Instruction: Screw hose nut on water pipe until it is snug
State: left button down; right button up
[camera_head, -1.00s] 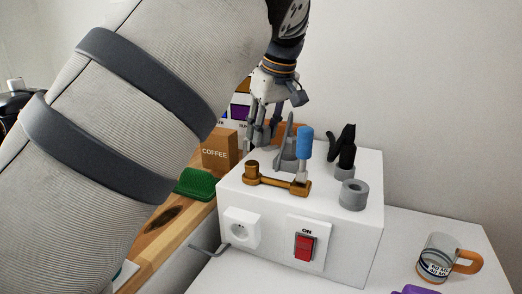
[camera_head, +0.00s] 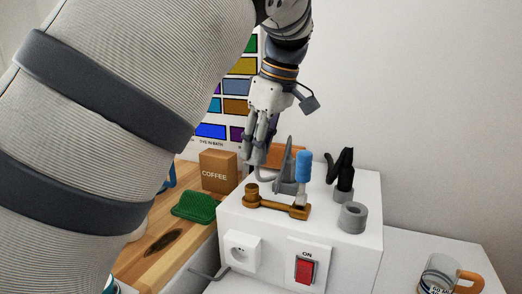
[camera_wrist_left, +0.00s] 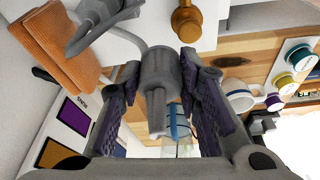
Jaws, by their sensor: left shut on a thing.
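My left gripper (camera_head: 254,160) points down over the rear left of a white block and is shut on a grey cylindrical nut (camera_wrist_left: 160,72), best seen in the left wrist view. A thin pale hose (camera_wrist_left: 125,37) runs to the nut. A brass pipe fitting (camera_head: 278,204) with a round upright end (camera_head: 251,190) and a blue handle (camera_head: 303,165) lies on the block top. The brass end also shows in the left wrist view (camera_wrist_left: 186,22), apart from the nut. In the head view the fingers mostly hide the nut. My right gripper is not in view.
The white block (camera_head: 348,260) carries a grey fin-shaped piece (camera_head: 286,175), a black-handled tool (camera_head: 343,175), a grey ring (camera_head: 352,218), a socket and a red switch (camera_head: 304,270). An orange cloth (camera_wrist_left: 60,45) lies near the fingers. A coffee box, green sponge and mug stand around.

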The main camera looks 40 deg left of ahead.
aim_at(252, 186)
pick_arm(q)
jog(key=s, duration=0.1)
jog(key=s+d+n, duration=0.1)
jog(key=s+n, duration=0.1)
jog(key=shift+s+d+r+g, duration=0.15)
jog(key=shift+d+r+g, duration=0.05)
jog(key=shift+d+g, duration=0.15)
jog(key=shift+f, duration=0.2)
jog(key=shift+f, duration=1.45)
jog(key=shift+f, duration=0.1)
jog(key=shift+f, duration=0.5)
jog(key=shift+f, duration=0.25)
